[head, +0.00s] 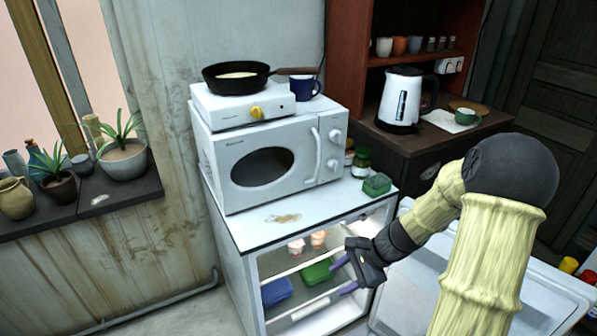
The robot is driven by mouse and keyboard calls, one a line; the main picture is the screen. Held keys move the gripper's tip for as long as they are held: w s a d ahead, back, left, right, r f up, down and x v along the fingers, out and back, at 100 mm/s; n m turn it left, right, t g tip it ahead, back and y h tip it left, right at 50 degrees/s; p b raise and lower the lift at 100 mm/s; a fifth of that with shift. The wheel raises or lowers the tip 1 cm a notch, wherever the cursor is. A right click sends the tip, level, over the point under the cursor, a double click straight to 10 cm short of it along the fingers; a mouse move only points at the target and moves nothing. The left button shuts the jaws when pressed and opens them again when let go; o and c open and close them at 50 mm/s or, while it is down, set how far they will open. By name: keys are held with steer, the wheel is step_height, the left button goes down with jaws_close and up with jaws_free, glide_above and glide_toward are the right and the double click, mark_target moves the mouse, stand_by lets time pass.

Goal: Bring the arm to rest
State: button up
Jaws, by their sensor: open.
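My gripper (345,277) is in front of the open small fridge (247,285), at the right part of its opening. Its two dark purple fingers are apart with nothing between them. My arm comes in from the lower right, bent at a dark round joint, with pale yellow ribbed covering on its links. The arm hides part of the right side of the scene.
In the fridge lie a blue container (277,291) and a green container (318,272). A white microwave (262,165) stands on the fridge, with a hotplate and pan (236,77) on top. A kettle (400,100) stands on the cabinet. Floor shows at lower left.

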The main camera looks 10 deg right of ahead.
steer(key=s+a+r+n+h, duration=0.4)
steer(key=s+r+n+h, duration=0.3)
steer(key=s+n, duration=0.65)
step_height(320, 180, up, 14)
steer(key=w+n+p, duration=0.2)
steer(key=p, duration=1.2)
steer(key=shift+w+d+f+t, duration=0.2)
steer(key=shift+w+d+t, duration=0.05)
steer(key=shift+w+t, duration=0.1)
